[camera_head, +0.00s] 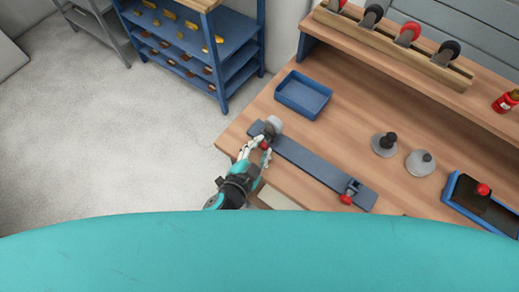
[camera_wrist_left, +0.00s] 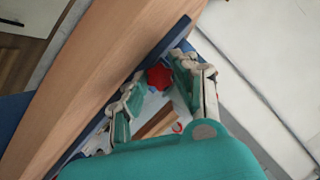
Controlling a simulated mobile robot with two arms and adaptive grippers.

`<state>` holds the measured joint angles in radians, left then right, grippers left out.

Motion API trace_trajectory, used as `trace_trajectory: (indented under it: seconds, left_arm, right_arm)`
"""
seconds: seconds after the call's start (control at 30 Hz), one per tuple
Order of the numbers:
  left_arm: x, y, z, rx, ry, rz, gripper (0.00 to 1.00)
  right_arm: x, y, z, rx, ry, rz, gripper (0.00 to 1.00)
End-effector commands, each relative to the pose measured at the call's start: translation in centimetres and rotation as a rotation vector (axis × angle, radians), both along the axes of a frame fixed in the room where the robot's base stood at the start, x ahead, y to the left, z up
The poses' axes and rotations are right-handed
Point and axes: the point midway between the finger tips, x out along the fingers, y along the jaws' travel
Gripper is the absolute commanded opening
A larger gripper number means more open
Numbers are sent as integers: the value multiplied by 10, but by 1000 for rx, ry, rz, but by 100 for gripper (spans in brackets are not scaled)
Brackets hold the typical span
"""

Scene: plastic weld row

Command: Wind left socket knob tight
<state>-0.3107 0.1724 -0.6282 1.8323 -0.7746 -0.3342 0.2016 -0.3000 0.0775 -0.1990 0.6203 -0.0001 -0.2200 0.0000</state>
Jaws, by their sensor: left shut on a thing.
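The blue-grey bar (camera_head: 310,163) lies along the bench's front edge with a socket at each end. The left socket (camera_head: 270,130) has a pale grey rounded piece (camera_head: 276,123) at it and a small red knob (camera_head: 265,145) on its front side. My left gripper (camera_head: 258,152) is at this knob, shut on it. In the left wrist view the red lobed knob (camera_wrist_left: 158,77) shows between the fingers of my left gripper (camera_wrist_left: 155,90). The right socket (camera_head: 352,187) has its own red knob (camera_head: 346,199), untouched. My right gripper is not in view.
A blue tray (camera_head: 303,95) sits behind the bar.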

Motion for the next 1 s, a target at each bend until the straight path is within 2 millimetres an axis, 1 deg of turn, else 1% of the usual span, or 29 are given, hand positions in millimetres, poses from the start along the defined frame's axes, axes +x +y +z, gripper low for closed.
trace_trajectory:
  seconds: [0.03,0.3,0.83,0.87,1.0]
  left_arm:
    - [-1,0,-4,20,-14,1,0]
    - [-1,-1,-3,108,-78,1,0]
    - [-1,-1,-1,132,-95,-1,0]
    - [-1,-1,-1,132,-95,-1,30]
    - [-1,-1,-1,132,-95,-1,49]
  right_arm:
    - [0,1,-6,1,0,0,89]
    - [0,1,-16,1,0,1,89]
    - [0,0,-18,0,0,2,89]
    - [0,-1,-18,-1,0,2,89]
    - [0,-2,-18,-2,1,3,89]
